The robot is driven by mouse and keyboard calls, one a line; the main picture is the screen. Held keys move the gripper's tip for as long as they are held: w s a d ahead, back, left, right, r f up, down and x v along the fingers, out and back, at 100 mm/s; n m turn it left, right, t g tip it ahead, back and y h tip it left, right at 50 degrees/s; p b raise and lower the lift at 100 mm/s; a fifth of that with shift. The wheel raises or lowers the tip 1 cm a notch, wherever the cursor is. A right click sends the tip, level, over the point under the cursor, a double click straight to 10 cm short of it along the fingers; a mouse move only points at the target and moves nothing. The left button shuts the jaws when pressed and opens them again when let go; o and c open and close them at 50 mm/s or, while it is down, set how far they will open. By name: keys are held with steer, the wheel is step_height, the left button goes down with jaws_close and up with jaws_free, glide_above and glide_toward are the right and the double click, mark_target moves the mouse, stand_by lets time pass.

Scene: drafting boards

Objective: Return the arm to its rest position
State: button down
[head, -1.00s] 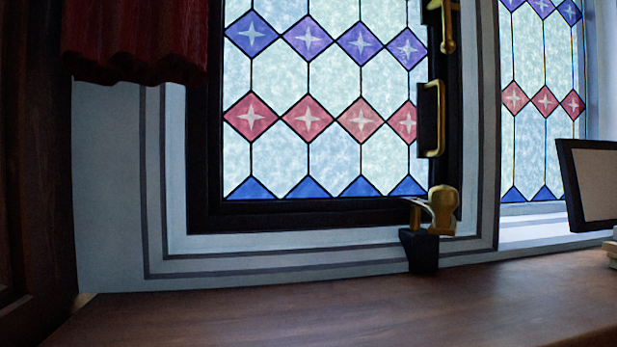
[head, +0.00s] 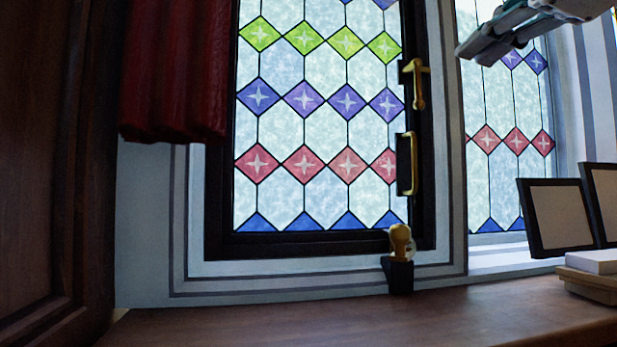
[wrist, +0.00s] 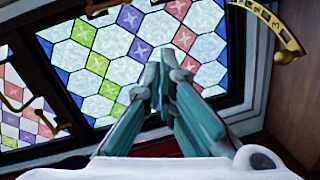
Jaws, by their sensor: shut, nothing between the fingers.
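My gripper (head: 470,48) shows at the top right of the head view, held up in front of the right-hand window pane. In the wrist view my gripper (wrist: 160,65) points at the stained-glass window (wrist: 115,50); its two teal fingers meet at the tips with nothing between them. In the head view the window (head: 320,125) has a black frame and rows of green, purple and red diamonds. The gripper appears apart from the window and sill.
A wooden sill (head: 330,315) runs along the bottom. A brass knob on a black block (head: 400,272) stands at the window's foot, below a brass handle (head: 413,165). Dark frames (head: 555,218) and stacked pale blocks (head: 590,280) are at right. A red curtain (head: 175,70) hangs left.

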steer(key=s+f+m+g+p, duration=0.3)
steer(key=s+f+m+g, duration=0.1)
steer(key=f, duration=0.8)
steer(key=s+f+m+g+h+p, duration=0.1)
steer(key=s+f+m+g+p, duration=0.2)
steer(key=f, duration=1)
steer(key=s+f+m+g+h+p, duration=0.1)
steer(key=s+f+m+g+p, duration=0.2)
steer(key=f, duration=1)
steer(key=s+m+g, duration=0.2)
steer(key=s+m, duration=0.2)
steer(key=m, duration=0.2)
steer(key=shift+s+m, duration=0.4)
